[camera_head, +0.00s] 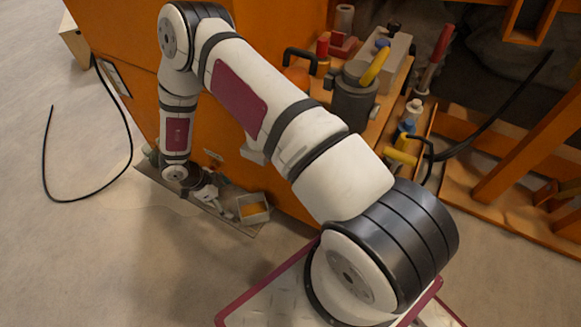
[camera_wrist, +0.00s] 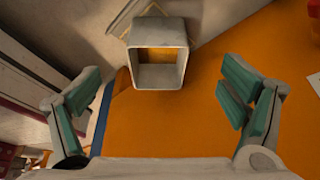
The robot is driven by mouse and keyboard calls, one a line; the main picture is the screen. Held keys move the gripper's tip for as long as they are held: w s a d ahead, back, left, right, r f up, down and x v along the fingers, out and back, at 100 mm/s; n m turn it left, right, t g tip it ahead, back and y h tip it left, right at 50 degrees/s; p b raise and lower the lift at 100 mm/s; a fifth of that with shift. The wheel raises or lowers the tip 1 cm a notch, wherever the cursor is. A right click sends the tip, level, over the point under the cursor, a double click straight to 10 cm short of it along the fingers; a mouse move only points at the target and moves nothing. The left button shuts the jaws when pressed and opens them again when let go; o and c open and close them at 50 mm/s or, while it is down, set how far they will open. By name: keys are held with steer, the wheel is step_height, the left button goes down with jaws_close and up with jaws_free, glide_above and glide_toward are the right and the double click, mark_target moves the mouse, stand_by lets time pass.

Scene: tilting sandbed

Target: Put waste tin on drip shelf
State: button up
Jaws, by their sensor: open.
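A small open square tin with pale grey walls (camera_head: 253,215), taken to be the waste tin, is low beside the orange cabinet, at the end of a thin grey ledge (camera_head: 215,211) that may be the drip shelf. The tin also shows in the wrist view (camera_wrist: 133,70), at the upper middle, with orange-brown inside. My gripper (camera_head: 222,203) is beside the tin, on its left in the head view. In the wrist view my gripper (camera_wrist: 160,90) has its green-padded fingers wide apart, with the tin ahead between them. Nothing is held. The exact gap cannot be told.
The orange cabinet (camera_head: 120,45) stands close to my arm. Its top holds a grey canister (camera_head: 354,105), yellow-handled tools and other items. A black cable (camera_head: 45,150) lies on the floor at left. Floor around the ledge is mostly clear.

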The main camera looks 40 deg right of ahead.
steer(key=w+a+r+n+t+y, duration=0.2)
steer(key=w+r+t, duration=0.1)
steer(key=w+r, duration=0.5)
steer(key=w+a+r+n+t+y, duration=0.25)
steer(key=w+r, duration=0.35)
steer(key=r, duration=0.5)
steer(key=s+a+r+n+t+y, duration=0.1)
steer(key=s+a+r+n+y, duration=0.2)
steer(key=r, duration=0.7)
steer(key=s+a+r+n+t+y, duration=0.15)
steer(key=r+n, duration=0.35)
steer(key=r, duration=0.5)
steer(key=s+d+r+n+g, duration=0.1)
steer(key=s+r+n, duration=0.3)
steer(key=s, duration=0.5)
steer(key=s+r+n+g, duration=0.2)
steer(key=s+r, duration=0.4)
steer(key=s, duration=0.3)
steer(key=s+d+n+g+h, duration=0.1)
steer(key=s+d, duration=0.5)
steer(key=s, duration=0.6)
steer(key=s+d+n+g+h, duration=0.2)
steer(key=s+d, duration=0.5)
steer(key=s, duration=0.6)
steer(key=shift+r+h, duration=0.35)
steer(key=shift+h, duration=0.55)
